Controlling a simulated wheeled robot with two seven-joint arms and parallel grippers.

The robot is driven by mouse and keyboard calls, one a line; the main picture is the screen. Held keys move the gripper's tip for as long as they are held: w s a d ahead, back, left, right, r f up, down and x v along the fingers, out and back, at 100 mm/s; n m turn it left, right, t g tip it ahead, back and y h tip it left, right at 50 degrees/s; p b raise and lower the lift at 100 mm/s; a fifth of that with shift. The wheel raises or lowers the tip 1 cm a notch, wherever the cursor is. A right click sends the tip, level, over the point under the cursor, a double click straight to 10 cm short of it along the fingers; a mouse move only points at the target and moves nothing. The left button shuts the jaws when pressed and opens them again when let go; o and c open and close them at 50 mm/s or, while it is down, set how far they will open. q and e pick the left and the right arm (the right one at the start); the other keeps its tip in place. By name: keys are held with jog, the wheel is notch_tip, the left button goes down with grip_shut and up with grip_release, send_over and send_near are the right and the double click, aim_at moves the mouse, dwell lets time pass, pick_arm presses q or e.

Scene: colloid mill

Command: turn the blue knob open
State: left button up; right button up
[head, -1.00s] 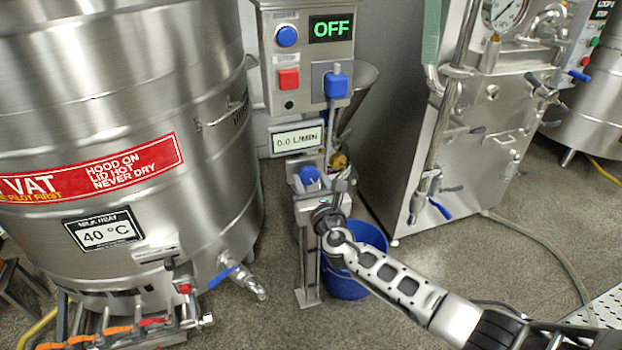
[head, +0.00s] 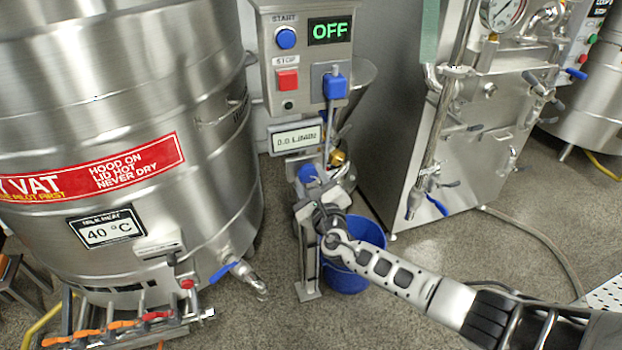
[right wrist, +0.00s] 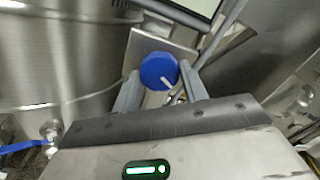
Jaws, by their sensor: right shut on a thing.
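The blue knob (head: 308,173) is on the metal stand below the flow display in the head view. In the right wrist view the round blue knob (right wrist: 158,70) has a white pointer mark toward its lower right. My right gripper (head: 314,184) reaches it from the front. Its grey fingers (right wrist: 159,76) lie on both sides of the knob and are shut on it. The gripper hides part of the knob's mount in the head view. My left gripper is not in view.
A control box (head: 307,55) above shows OFF and has a blue start button, a red stop button and a blue plug-like part. A steel vat (head: 120,60) stands left, a steel machine (head: 400,130) right. A blue bucket (head: 355,262) stands behind my right gripper.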

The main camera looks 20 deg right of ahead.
dwell(0.4)
jog(key=o, duration=1)
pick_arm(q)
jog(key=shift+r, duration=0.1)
pick_arm(e)
jog(key=shift+s, duration=0.1)
pick_arm(q)
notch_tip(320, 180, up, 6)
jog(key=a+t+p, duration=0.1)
jog(key=p, duration=0.2)
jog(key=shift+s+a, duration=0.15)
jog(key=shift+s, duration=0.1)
pick_arm(e)
jog(key=s, duration=1.5)
jog(key=shift+s+f, duration=0.25)
jog(key=shift+s, duration=0.15)
pick_arm(q)
jog(key=shift+p, duration=0.3)
